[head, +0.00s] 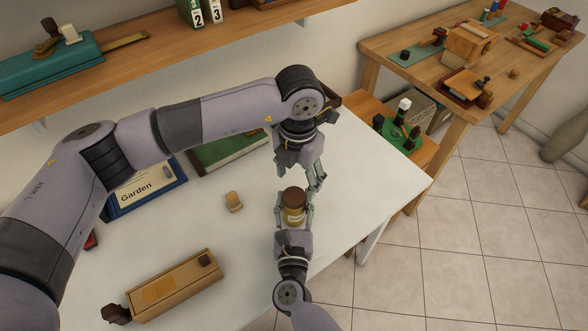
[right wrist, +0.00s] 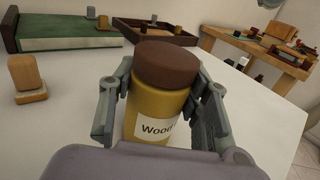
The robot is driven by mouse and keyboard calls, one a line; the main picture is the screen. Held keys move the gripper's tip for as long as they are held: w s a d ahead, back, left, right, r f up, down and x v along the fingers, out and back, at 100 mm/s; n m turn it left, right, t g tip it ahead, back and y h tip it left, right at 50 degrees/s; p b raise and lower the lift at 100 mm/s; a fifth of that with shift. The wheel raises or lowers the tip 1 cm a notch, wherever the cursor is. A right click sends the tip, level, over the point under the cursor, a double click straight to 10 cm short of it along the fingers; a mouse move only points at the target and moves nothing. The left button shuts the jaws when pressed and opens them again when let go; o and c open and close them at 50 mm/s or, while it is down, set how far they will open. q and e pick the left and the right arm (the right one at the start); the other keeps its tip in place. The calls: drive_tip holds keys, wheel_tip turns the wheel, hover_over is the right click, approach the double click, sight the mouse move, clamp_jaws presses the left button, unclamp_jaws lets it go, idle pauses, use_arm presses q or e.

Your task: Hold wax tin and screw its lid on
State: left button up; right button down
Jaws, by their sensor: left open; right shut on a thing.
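The wax tin (head: 294,216) is a yellow jar held upright by my right gripper (head: 294,212) over the white table. In the right wrist view the tin (right wrist: 158,105) shows a white label reading "Wood", with the rest cut off, between the two fingers. The brown lid (right wrist: 167,64) sits level on top of the tin; it also shows in the head view (head: 294,195). I cannot tell how tightly it is screwed. My left gripper (head: 316,182) is open and empty, just beyond the lid and apart from it. It does not show in the right wrist view.
A wooden shelf (head: 150,60) runs along the back. The table's right edge is near the grippers.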

sight(294, 195)
use_arm(q)
drive_tip(key=n, duration=0.4)
drive_tip(key=shift+r+n, duration=0.2)
drive_tip(key=shift+n, duration=0.1)
drive_tip(key=n, duration=0.6)
drive_tip(key=shift+r+n, duration=0.25)
drive_tip(key=shift+n, duration=0.15)
drive_tip(key=n, duration=0.6)
drive_tip(key=shift+a+r, duration=0.15)
drive_tip(key=shift+r, duration=0.1)
drive_tip(key=n, duration=0.5)
drive_tip(key=shift+w+a+r+n, duration=0.1)
drive_tip(key=shift+a+r+n, duration=0.1)
drive_tip(key=shift+n, duration=0.2)
drive_tip(key=shift+f, duration=4.05)
drive_tip(key=shift+c, duration=0.6)
